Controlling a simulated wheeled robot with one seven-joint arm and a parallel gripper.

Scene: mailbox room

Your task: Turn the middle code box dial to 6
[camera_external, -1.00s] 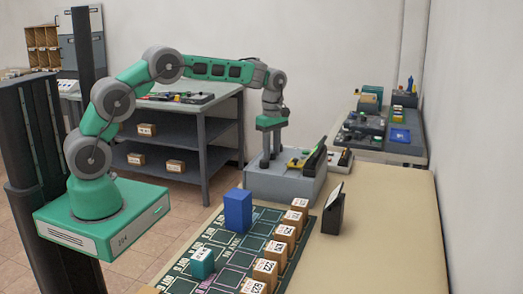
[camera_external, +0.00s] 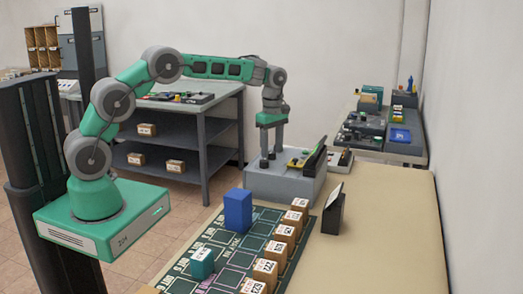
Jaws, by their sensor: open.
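The code box appears to be the grey box (camera_external: 285,187) at the far end of the beige table. A yellow and dark panel (camera_external: 302,160) shows on its top right. My gripper (camera_external: 272,163) points straight down over the left part of this box, with its two fingers apart and their tips at or just above its top. Nothing large shows between the fingers. The dials are too small or hidden behind the fingers, so I cannot read the middle dial's number or tell whether the fingers touch it.
A dark green mat (camera_external: 235,245) on the table (camera_external: 385,235) holds a blue block (camera_external: 238,211), a teal block (camera_external: 202,263) and several brown labelled boxes (camera_external: 284,233). A black stand (camera_external: 333,210) is right of the mat. Grey shelving (camera_external: 205,130) stands behind my arm.

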